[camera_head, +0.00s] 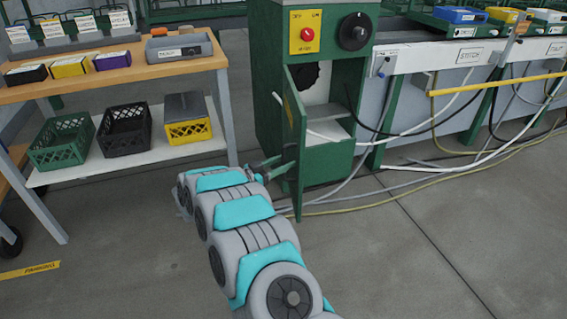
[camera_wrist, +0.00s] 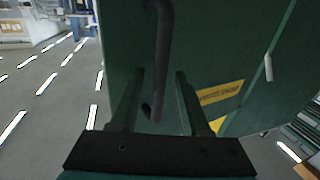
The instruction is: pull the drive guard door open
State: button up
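The drive guard door (camera_head: 294,150) is a green panel on the front of the green press cabinet (camera_head: 268,75). It stands swung out, with the cabinet's inside showing beside it. In the wrist view the door (camera_wrist: 225,45) fills the upper middle and right, with a yellow label (camera_wrist: 220,93). Its dark bar handle (camera_wrist: 162,50) runs down between my fingers. My gripper (camera_wrist: 160,72) is open, with a finger on each side of the handle and gaps visible. In the head view my gripper (camera_head: 280,160) is at the door's outer face; the handle is not clear there.
A wooden bench (camera_head: 120,68) with trays stands at left, with crates (camera_head: 125,130) on its lower shelf. Hoses and cables (camera_head: 420,165) trail across the floor right of the cabinet. The floor (camera_head: 400,250) in front is clear.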

jog(key=shift+a, duration=0.1)
jog(key=b+v, duration=0.1)
jog(key=v, duration=0.6)
jog(key=shift+s+a, duration=0.25)
